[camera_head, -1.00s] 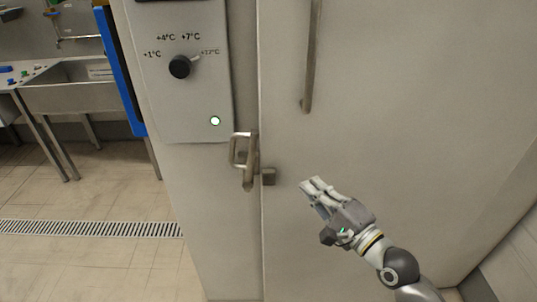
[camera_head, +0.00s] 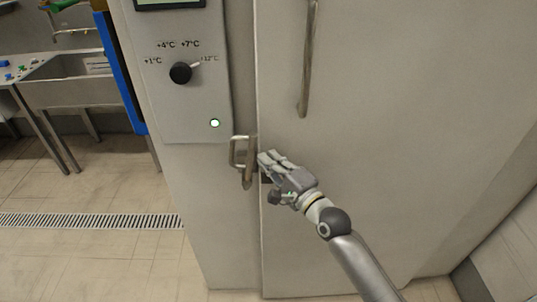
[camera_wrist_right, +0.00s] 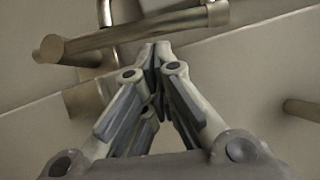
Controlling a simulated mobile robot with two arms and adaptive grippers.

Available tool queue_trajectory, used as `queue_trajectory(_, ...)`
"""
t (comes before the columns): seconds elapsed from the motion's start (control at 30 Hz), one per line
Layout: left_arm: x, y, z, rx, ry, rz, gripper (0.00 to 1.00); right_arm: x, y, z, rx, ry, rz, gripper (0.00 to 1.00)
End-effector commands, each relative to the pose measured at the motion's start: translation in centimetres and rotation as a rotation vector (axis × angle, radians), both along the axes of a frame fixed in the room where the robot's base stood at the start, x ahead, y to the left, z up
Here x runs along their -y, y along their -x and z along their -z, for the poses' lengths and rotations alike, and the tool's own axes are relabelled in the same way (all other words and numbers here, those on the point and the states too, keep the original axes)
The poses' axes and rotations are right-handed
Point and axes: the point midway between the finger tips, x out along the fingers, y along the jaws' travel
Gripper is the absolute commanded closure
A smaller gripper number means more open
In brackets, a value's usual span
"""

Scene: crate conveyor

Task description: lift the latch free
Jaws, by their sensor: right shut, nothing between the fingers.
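The metal latch (camera_head: 247,165) sits at the seam between the door (camera_head: 380,130) and the panel on its left, with its loop toward the left and its bar hanging downward. My right gripper (camera_head: 263,158) is right beside the latch, in front of the catch on the door, which it mostly hides. In the right wrist view the gripper (camera_wrist_right: 155,48) is shut and empty, its fingertips close to the latch bar (camera_wrist_right: 130,35). I cannot tell whether they touch it. My left gripper is not in view.
A long vertical door handle (camera_head: 308,60) is above and right of the latch. A steel sink table (camera_head: 75,95) stands far left.

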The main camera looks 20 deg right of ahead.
Motion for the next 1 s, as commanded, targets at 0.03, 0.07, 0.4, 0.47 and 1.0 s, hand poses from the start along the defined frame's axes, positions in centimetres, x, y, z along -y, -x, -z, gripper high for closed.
queue_trajectory(0.03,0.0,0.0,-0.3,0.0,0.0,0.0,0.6,-0.3,-0.2,-0.2,0.001,0.0,0.0,1.0)
queue_trajectory(0.07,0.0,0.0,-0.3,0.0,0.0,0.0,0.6,-0.4,-0.2,-0.2,0.001,0.001,0.0,1.0)
queue_trajectory(0.4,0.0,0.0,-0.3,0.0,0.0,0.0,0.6,-0.6,-0.3,-0.1,0.001,0.001,0.0,1.0)
queue_trajectory(0.47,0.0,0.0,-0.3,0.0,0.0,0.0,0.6,-0.6,-0.3,-0.2,0.001,0.001,0.0,1.0)
queue_trajectory(1.0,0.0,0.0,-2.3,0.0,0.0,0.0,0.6,-2.2,-0.7,-1.0,0.002,-0.001,0.0,1.0)
